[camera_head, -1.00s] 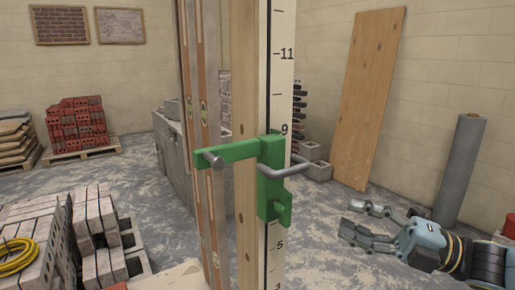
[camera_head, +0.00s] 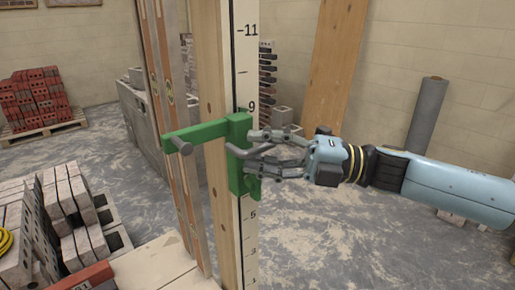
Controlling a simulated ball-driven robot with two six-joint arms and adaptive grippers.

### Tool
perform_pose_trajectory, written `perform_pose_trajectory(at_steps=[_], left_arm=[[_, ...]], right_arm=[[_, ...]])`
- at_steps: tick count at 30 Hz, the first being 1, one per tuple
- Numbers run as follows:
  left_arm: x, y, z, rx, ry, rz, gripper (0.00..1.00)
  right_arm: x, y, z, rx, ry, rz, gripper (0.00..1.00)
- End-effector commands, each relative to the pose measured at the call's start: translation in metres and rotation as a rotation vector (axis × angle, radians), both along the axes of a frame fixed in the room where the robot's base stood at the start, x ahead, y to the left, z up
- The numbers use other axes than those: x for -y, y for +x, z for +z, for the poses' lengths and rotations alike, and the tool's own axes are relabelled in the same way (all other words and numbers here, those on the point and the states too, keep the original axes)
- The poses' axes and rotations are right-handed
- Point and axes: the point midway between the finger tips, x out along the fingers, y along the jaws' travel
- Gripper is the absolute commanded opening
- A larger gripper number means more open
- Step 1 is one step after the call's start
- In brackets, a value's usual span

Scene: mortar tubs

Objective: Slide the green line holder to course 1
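The green line holder (camera_head: 238,178) is on the upright wooden pole (camera_head: 213,100), beside the white numbered scale (camera_head: 244,75). Its body spans from just below the 9 to a little above the 5. My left gripper is not in view.
Block stacks (camera_head: 75,215) and a red brick (camera_head: 82,277) stand at the lower left. A red brick pallet (camera_head: 35,100) is behind. A board (camera_head: 335,70) and grey roll (camera_head: 427,115) lean at the right wall.

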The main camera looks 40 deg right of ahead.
Motion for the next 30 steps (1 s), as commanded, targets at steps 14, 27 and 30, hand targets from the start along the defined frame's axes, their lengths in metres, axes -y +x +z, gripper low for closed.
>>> perform_pose_trajectory(at_steps=[14,27,30], left_arm=[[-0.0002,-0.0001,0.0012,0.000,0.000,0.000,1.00],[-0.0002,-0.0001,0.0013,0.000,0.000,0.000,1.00],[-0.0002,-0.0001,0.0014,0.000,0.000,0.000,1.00]], right_arm=[[-0.0053,0.0047,0.0006,-0.001,0.000,-0.001,0.26],[-0.0054,0.0047,0.0015,0.000,0.001,0.000,0.00],[-0.0054,0.0048,0.0018,0.001,0.002,0.000,0.00]])
